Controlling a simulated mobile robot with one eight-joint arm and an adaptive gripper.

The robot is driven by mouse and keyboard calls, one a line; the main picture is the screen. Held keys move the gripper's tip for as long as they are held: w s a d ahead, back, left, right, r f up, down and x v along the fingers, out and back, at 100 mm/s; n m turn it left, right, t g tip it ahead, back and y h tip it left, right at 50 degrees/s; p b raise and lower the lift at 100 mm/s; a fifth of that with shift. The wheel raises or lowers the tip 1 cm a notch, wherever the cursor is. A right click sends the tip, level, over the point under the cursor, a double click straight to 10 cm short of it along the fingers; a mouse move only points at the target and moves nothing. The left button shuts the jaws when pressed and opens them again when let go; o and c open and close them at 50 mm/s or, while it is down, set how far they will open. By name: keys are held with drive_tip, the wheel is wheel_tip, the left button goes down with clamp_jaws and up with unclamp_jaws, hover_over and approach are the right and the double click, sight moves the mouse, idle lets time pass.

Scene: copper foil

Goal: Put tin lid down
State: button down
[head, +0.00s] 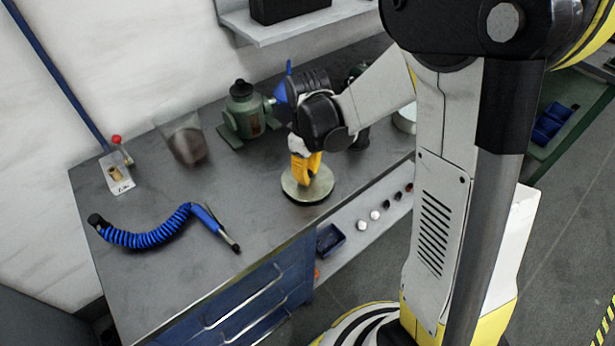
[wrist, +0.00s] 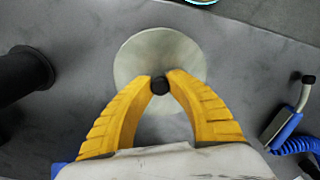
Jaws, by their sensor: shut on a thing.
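The tin lid (head: 292,190) is a pale round metal disc with a dark knob at its centre. It is at the front right part of the grey workbench, close to the front edge. My gripper (head: 307,178) is over it, fingers pointing down. In the wrist view the lid (wrist: 188,55) lies under the yellow fingers, and my gripper (wrist: 160,85) is shut on its black knob (wrist: 160,85). The lid looks level and very near the bench top; I cannot tell whether it touches. Part of the lid is hidden by the fingers.
A blue coiled hose (head: 150,237) lies on the left of the bench (head: 180,290). A green vise-like machine (head: 245,112) and a clear container (head: 184,142) stand behind. The bench between hose and lid is clear. A shelf with small items (head: 372,215) is below right.

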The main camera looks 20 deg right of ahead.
drive_tip(key=shift+f, duration=0.2)
drive_tip(key=c, duration=1.4)
unclamp_jaws()
drive_tip(key=shift+o, duration=0.2)
